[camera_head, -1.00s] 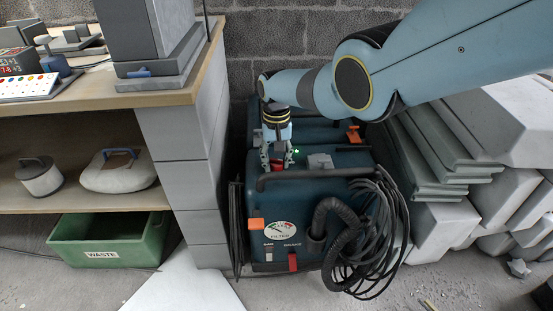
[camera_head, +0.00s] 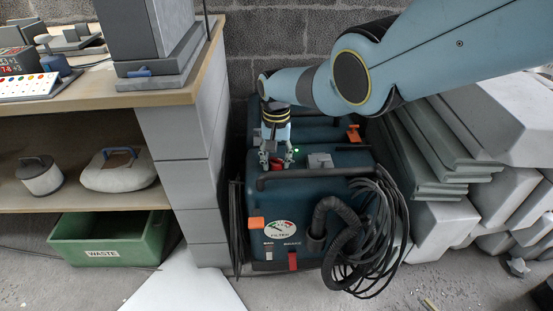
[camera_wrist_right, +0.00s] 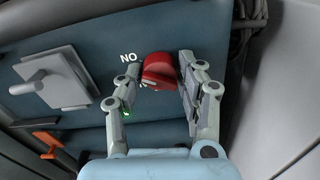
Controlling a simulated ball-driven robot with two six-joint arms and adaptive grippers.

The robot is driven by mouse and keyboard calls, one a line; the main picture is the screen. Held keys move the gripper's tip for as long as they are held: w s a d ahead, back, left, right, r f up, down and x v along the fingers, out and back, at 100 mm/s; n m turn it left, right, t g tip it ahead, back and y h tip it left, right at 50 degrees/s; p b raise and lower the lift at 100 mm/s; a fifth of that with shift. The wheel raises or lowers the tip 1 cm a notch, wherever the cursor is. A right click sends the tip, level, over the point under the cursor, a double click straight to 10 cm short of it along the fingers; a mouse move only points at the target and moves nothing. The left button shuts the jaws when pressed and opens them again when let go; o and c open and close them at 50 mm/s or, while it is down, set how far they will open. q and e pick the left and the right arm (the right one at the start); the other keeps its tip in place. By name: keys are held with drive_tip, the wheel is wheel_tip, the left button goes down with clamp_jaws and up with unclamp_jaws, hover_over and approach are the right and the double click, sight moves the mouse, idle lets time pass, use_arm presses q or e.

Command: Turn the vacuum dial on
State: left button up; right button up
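The red vacuum dial (camera_wrist_right: 158,70) sits on the blue top panel of the vacuum (camera_head: 340,185). Lettering beside it reads "NO" in the right wrist view, which may be ON upside down; another marking is partly hidden by the dial. My right gripper (camera_wrist_right: 160,66) is over the dial, its two fingers on either side. A gap shows at the left finger; the right finger is very close, and contact there cannot be told. In the head view the dial (camera_head: 278,161) shows between the fingers. A small green light (camera_head: 296,149) glows beside it. My left gripper is out of view.
A grey latch plate (camera_head: 320,160) and a black handle bar (camera_head: 310,175) are close to the dial. A hose and coiled cable (camera_head: 375,230) hang at the vacuum's front right. A grey block pillar (camera_head: 185,165) stands left; stacked slabs (camera_head: 440,150) stand right.

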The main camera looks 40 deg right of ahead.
drive_tip(key=o, duration=0.3)
drive_tip(key=shift+r, duration=0.15)
wheel_tip(320, 180, up, 12)
idle(0.5)
drive_tip(key=shift+f, duration=0.2)
